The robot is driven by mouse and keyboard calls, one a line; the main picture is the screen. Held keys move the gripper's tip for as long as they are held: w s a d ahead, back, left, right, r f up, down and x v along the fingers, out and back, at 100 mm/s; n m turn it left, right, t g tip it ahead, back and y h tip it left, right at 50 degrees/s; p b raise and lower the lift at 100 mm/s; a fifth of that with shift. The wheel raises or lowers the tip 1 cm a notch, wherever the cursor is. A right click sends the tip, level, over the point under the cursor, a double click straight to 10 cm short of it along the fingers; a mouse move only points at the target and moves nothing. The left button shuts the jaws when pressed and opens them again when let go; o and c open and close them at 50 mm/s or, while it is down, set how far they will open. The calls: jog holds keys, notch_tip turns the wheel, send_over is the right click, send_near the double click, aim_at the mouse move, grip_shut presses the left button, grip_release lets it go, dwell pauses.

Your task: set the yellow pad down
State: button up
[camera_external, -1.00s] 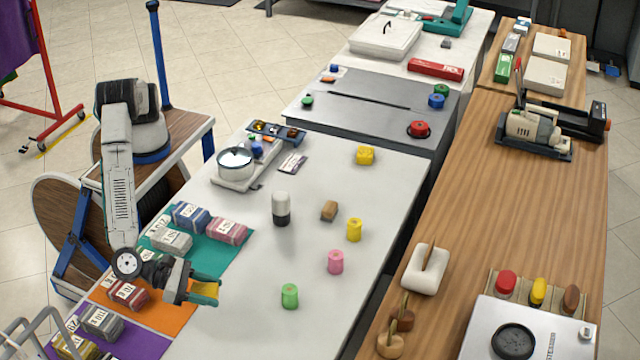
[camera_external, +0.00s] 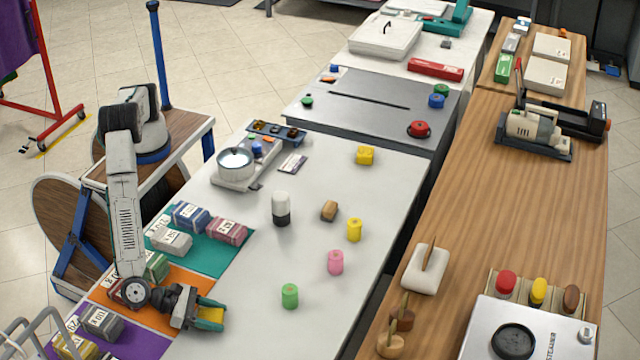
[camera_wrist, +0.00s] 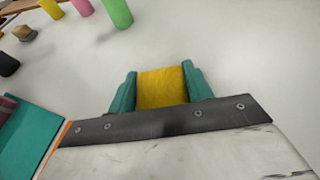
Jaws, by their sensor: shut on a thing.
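The yellow pad (camera_external: 211,314) is between the teal fingers of my gripper (camera_external: 212,315), near the orange mat at the table's front left. In the wrist view the pad (camera_wrist: 162,88) fills the gap between the two fingers of my gripper (camera_wrist: 160,92). My gripper is shut on it. White table surface shows beyond the pad. I cannot tell whether the pad touches the table.
The orange mat (camera_external: 168,325), teal mat (camera_external: 212,262) and purple mat (camera_external: 140,345) hold several labelled bundles. A green cylinder (camera_external: 290,296) and a pink cylinder (camera_external: 335,262) stand to the right. The white table (camera_external: 245,320) is clear between gripper and green cylinder.

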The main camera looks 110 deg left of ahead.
jog(key=o, duration=0.9)
jog(key=shift+o, duration=0.2)
